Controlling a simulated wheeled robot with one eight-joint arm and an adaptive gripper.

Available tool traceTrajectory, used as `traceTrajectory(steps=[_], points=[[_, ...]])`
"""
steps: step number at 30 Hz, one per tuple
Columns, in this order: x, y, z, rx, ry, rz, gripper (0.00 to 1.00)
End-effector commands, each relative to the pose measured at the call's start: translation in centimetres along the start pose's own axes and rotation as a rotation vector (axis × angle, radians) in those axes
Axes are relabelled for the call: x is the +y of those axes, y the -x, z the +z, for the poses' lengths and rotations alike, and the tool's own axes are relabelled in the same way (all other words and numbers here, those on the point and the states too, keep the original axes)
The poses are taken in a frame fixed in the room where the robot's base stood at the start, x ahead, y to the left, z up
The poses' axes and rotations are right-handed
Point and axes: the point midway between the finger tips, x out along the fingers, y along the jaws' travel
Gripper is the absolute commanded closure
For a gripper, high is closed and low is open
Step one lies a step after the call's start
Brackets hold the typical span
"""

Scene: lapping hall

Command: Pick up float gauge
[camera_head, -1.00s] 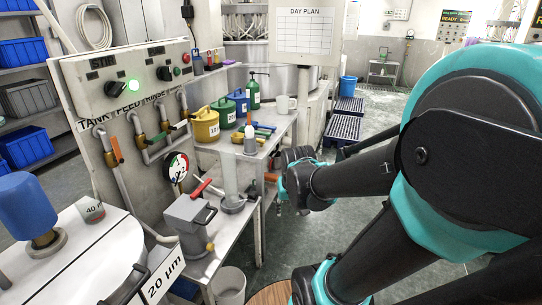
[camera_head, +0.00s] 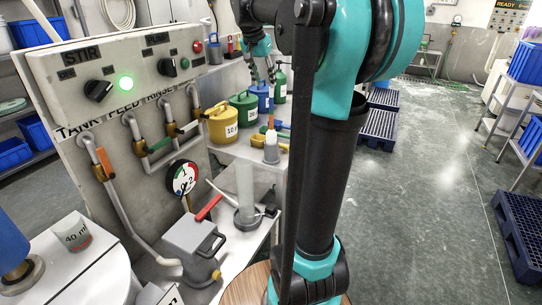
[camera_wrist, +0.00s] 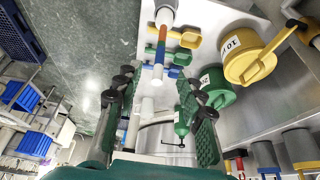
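My gripper (camera_head: 264,76) is over the back of the bench, near the blue and green cans. In the wrist view my gripper (camera_wrist: 160,118) has its two dark green fingers wide apart. The rod lies beyond them, untouched. Nothing is held.
A yellow can (camera_head: 222,126), a green can (camera_head: 245,108) and several coloured scoops (camera_wrist: 184,38) crowd the bench by the rod. A clear cylinder (camera_head: 245,185) and a grey box (camera_head: 190,245) stand nearer. The floor (camera_head: 420,200) at right is open.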

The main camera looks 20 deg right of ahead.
Motion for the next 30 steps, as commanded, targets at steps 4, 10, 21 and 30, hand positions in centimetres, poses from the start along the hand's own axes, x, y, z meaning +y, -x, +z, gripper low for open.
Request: traceTrajectory(steps=[4,10,21,30], points=[[0.0,-3.1,0.0,0.0,-0.001,0.0,0.61],[0.0,-6.9,0.0,0.0,-0.001,-0.001,0.61],[-0.1,-10.0,-0.1,-0.001,0.002,-0.001,0.61],[-0.4,-13.8,-0.5,0.0,0.001,0.0,0.61]])
